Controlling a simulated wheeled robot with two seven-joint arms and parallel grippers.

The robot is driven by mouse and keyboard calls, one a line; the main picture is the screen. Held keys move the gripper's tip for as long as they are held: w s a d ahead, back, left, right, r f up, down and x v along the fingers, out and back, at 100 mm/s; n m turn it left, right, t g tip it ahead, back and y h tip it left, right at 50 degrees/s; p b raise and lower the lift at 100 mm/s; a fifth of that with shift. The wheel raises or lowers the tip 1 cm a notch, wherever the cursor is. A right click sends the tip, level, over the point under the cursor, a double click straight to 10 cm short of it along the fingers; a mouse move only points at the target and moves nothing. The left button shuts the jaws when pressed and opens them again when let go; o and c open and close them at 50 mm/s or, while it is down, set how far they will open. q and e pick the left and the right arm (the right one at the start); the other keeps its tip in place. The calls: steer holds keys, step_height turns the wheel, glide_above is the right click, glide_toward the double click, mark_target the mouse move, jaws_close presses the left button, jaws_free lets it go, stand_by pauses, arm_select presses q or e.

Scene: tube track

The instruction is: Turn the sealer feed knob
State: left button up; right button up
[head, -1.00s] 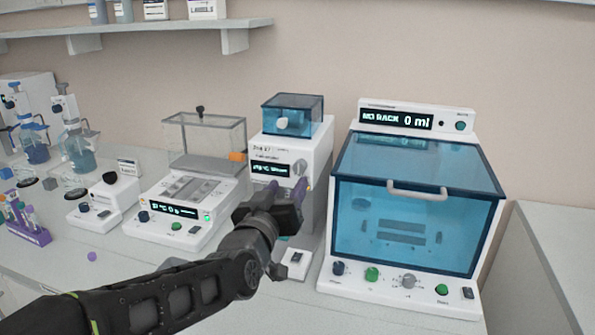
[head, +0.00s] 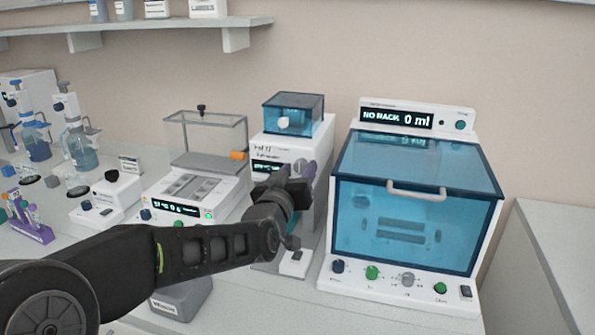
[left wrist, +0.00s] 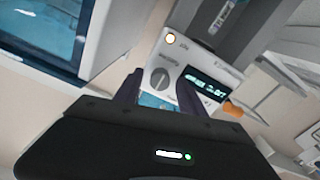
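The narrow white machine with a blue clear lid (head: 291,118) stands mid-bench. I cannot read its label well enough to tell that it is the sealer. Its front has a lit display (head: 266,167) and a round grey knob (head: 300,167). My left gripper (head: 297,180) is close in front of this panel. Its two purple fingers stand apart with the knob seen between them; contact is not visible. My right gripper is not in view.
A large cabinet with a blue window (head: 410,220) and a "NO RACK 0 ml" display stands to the right. A balance with a clear box (head: 205,140) stands to the left. A small white switch box (head: 295,263) sits below my gripper. Tubes and bottles are further left.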

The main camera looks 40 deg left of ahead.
arm_select(q)
jaws_close()
steer(key=shift+m, duration=0.3)
stand_by(0.5)
steer(key=m+b, duration=0.1)
steer(key=m, duration=0.1)
steer(key=shift+m+b, duration=0.3)
steer(key=shift+b, duration=0.1)
steer(key=m+b, duration=0.1)
steer(key=m, duration=0.3)
steer(key=m+b, duration=0.2)
steer(key=m, duration=0.3)
steer(key=shift+m, duration=0.4)
steer(key=m+b, duration=0.2)
steer(key=m, duration=0.2)
steer(key=shift+m, duration=0.4)
steer(key=shift+o, duration=0.3)
jaws_free()
